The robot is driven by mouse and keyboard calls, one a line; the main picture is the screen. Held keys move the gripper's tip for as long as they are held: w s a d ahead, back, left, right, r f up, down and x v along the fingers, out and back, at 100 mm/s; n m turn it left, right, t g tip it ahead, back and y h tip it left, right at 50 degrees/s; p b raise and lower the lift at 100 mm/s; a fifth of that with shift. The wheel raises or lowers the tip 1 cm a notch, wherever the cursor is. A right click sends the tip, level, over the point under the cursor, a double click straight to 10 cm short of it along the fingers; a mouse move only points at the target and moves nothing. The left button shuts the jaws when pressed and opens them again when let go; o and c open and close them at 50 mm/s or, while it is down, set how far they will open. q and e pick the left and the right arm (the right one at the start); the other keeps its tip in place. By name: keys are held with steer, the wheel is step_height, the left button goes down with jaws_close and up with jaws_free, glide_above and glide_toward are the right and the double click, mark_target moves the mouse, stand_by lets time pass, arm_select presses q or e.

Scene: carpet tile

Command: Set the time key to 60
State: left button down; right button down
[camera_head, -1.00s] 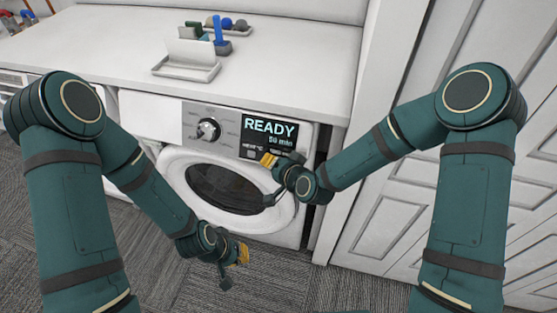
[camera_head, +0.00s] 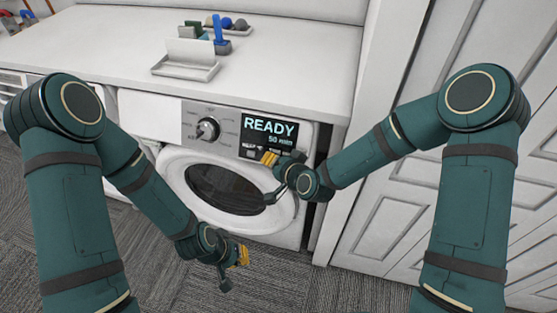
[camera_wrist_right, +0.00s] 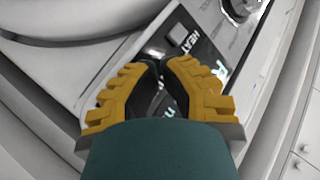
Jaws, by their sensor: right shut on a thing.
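The washer's dark display (camera_head: 268,130) reads READY with 50 min below it. A grey key with the HEAT label (camera_wrist_right: 178,38) shows on the panel in the right wrist view. My right gripper (camera_head: 271,158) is at the lower right of the display, and its yellow fingers cover the place of the time key. In the right wrist view the fingertips (camera_wrist_right: 158,66) are together against the panel, and the time key's label is hidden. My left gripper (camera_head: 241,256) hangs low in front of the washer, away from the panel; its opening cannot be made out.
A round dial (camera_head: 208,129) sits left of the display. The washer's round door (camera_head: 225,188) is shut below. The white counter (camera_head: 300,60) above holds a tray (camera_head: 190,72) and small items toward the back. A white panelled door (camera_head: 400,215) stands to the right.

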steer(key=shift+w+d+f+b, duration=0.15)
steer(key=shift+w+f+b, duration=0.05)
steer(key=shift+w+b, duration=0.15)
stand_by(0.4)
steer(key=shift+s+r, duration=0.1)
steer(key=shift+s, duration=0.05)
steer(key=shift+s+a+r, duration=0.25)
steer(key=shift+s+r, duration=0.05)
steer(key=shift+s, duration=0.3)
steer(key=s, duration=0.1)
steer(key=s+a+r, duration=0.1)
steer(key=s+r, duration=0.1)
steer(key=s, duration=0.1)
steer(key=shift+s+a+r+p, duration=0.1)
steer(key=shift+a+p, duration=0.1)
steer(key=shift+p, duration=0.15)
stand_by(0.3)
stand_by(1.1)
